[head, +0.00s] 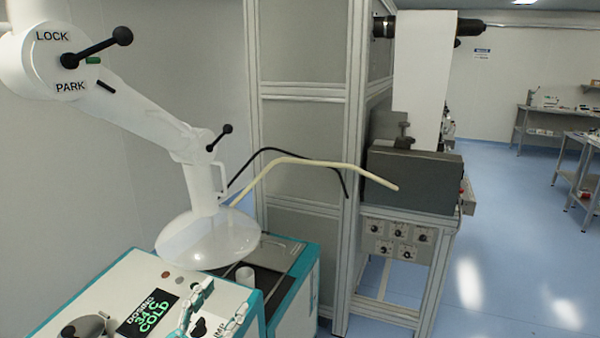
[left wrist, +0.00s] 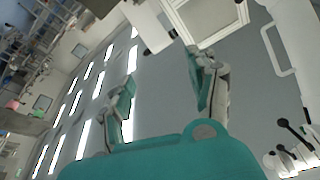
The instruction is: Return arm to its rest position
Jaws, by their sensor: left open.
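My left gripper (head: 213,315) is low in the head view, open with nothing between its fingers, over the white and teal dosing unit (head: 115,285). In the left wrist view its two fingers (left wrist: 165,95) stand apart. A white jointed arm (head: 150,125) marked LOCK and PARK comes from the upper left. A black lever (head: 95,48) on its hub points right and slightly up, and a smaller black lever (head: 219,138) sits at its lower joint. The arm ends in a pale translucent hood (head: 208,240) above the units. My gripper is below the hood and apart from it. My right gripper is not in view.
A framed grey cabinet (head: 305,120) stands behind the hood. A cream bent tube (head: 310,162) and a black hose (head: 300,153) cross in front of it. Blue floor (head: 500,240) is clear at the right.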

